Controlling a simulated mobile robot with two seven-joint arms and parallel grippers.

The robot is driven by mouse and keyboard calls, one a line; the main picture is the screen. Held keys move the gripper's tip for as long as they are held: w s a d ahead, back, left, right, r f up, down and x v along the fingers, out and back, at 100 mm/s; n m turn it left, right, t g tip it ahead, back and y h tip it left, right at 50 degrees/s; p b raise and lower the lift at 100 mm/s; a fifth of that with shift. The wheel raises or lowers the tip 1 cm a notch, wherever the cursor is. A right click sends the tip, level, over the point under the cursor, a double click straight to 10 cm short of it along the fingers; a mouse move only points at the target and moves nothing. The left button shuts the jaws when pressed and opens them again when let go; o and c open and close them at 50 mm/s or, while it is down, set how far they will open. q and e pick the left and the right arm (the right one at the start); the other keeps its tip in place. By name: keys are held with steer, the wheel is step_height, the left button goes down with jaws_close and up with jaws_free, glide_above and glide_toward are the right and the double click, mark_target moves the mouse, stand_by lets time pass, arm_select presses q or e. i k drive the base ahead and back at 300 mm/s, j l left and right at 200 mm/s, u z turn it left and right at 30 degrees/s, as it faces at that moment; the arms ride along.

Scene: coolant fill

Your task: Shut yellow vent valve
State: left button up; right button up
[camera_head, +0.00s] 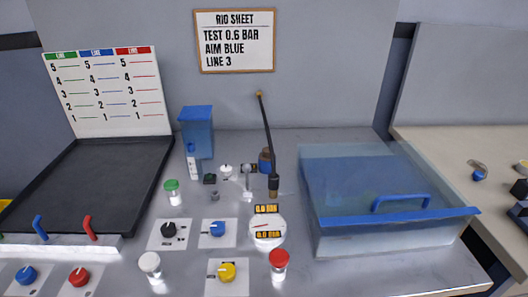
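The yellow vent valve (227,272) is a round yellow knob on a white square plate at the front middle of the grey bench. A small dark mark shows on its left part, but its exact setting is too small to read. Nothing touches the knob. Neither of my grippers is in view.
A red-capped jar (278,266) stands right of the yellow knob and a white-capped jar (151,267) left of it. A blue knob (217,229) and a black knob (168,230) sit behind. A clear blue-lidded box (385,200) fills the right.

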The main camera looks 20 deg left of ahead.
mark_target(227, 273)
steer(key=u, duration=1.25)
